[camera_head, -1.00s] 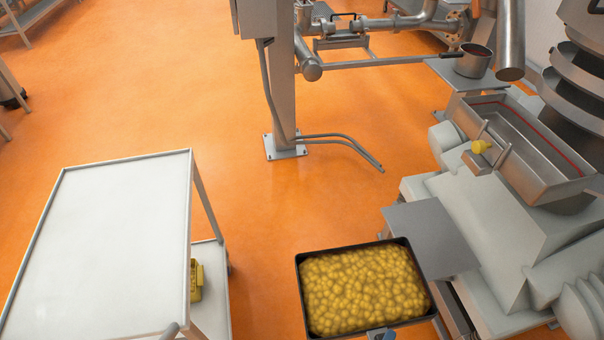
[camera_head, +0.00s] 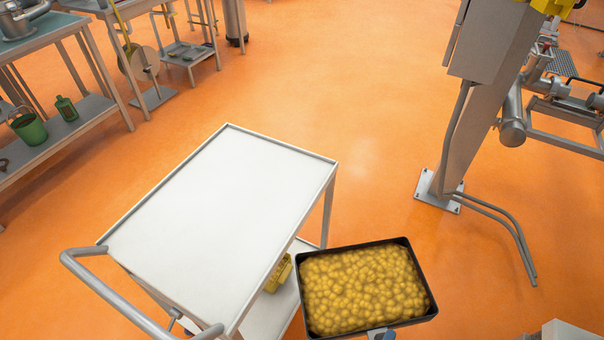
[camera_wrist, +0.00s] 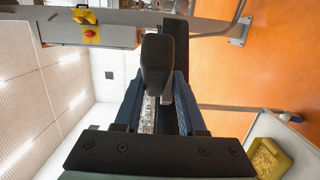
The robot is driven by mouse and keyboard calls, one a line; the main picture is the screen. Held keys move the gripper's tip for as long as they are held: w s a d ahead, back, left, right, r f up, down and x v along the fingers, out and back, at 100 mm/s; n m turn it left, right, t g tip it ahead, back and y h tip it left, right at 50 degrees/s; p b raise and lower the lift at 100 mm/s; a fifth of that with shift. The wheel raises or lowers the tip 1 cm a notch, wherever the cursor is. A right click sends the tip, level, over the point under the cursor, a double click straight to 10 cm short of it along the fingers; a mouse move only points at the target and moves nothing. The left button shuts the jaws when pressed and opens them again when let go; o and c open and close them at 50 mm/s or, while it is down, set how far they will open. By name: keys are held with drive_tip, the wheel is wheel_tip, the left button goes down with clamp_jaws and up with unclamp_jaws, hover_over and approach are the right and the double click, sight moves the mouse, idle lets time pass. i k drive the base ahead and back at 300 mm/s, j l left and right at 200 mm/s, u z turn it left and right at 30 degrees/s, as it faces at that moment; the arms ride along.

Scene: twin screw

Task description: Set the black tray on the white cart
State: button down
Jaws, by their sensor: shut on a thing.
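The black tray (camera_head: 426,276) is full of yellow, rounded pieces and is held roughly level in the lower middle of the head view. My gripper (camera_head: 381,334) is at the tray's near edge, only its tip showing at the bottom of the picture. In the wrist view my gripper (camera_wrist: 165,75) is shut on the tray's edge, seen as a dark strip between the fingers. The white cart (camera_head: 215,215) stands just left of the tray, its top shelf empty. The tray's left side is close to the cart's right side and overlaps the lower shelf in the picture.
A yellow object (camera_head: 278,273) sits on the cart's lower shelf. The cart's grey handle (camera_head: 130,310) sticks out at the near left. A grey column (camera_head: 470,120) with bent pipes stands at right. A workbench (camera_head: 60,130) is at far left. Orange floor is open behind the cart.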

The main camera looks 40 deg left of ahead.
sight(244, 205)
drive_tip(key=i+l+u, duration=0.15)
drive_tip(key=u, duration=0.3)
drive_tip(key=l+u, duration=0.45)
drive_tip(key=i+l+u, duration=0.1)
drive_tip(key=l+u, duration=0.15)
drive_tip(key=u, duration=0.15)
drive_tip(key=i+u, duration=0.25)
drive_tip(key=i, duration=0.2)
